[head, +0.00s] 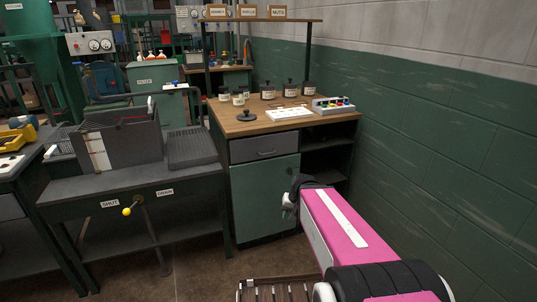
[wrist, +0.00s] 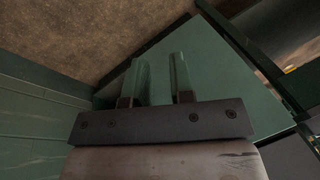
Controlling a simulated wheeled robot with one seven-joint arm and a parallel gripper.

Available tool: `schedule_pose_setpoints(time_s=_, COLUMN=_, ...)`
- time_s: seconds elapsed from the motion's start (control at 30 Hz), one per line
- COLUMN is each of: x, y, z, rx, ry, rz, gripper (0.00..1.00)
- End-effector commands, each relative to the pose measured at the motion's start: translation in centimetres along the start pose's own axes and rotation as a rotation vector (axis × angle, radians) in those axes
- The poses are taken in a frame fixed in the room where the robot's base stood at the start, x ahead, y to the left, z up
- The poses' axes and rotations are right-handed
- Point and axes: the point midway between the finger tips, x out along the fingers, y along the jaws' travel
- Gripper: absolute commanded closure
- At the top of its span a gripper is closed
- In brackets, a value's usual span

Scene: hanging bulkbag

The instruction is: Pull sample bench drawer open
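The sample bench (head: 222,118) has a wooden top and a grey drawer (head: 250,148) with a small dark handle (head: 267,153). The drawer looks shut, flush above a green cabinet door (head: 262,190). My gripper (head: 287,203) is in front of the bench, lower than the drawer, near the door's right side. In the wrist view my gripper (wrist: 160,78) has its two fingers apart with nothing between them. The green door (wrist: 215,75) is behind the fingers there, and a dark grey panel, perhaps the drawer (wrist: 290,157), shows at the lower right.
Several jars (head: 268,91), a white tray (head: 288,112) and a small rack (head: 333,105) stand on the bench top. Open shelves (head: 325,160) are right of the drawer. A green wall (head: 430,140) bounds the right. A dark table with a lever (head: 130,209) stands left.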

Motion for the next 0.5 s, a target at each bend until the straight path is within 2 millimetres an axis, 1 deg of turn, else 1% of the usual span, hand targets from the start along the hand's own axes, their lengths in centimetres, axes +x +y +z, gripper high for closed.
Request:
schedule_pose_setpoints(time_s=0.03, x=-0.1, y=-0.8, z=-1.6, rx=0.034, ry=0.033, rz=-0.071, gripper=0.78)
schedule_pose_setpoints(time_s=0.17, x=-1.1, y=-3.2, z=-5.3, rx=0.136, ry=0.124, rz=-0.269, gripper=0.78)
schedule_pose_setpoints(time_s=0.27, x=-2.5, y=-4.7, z=-8.4, rx=0.226, ry=0.199, rz=-0.427, gripper=0.78)
schedule_pose_setpoints(time_s=0.4, x=-5.3, y=-6.0, z=-13.0, rx=0.365, ry=0.305, rz=-0.643, gripper=0.78)
schedule_pose_setpoints(time_s=0.5, x=-7.6, y=-6.2, z=-16.1, rx=0.468, ry=0.375, rz=-0.784, gripper=0.78)
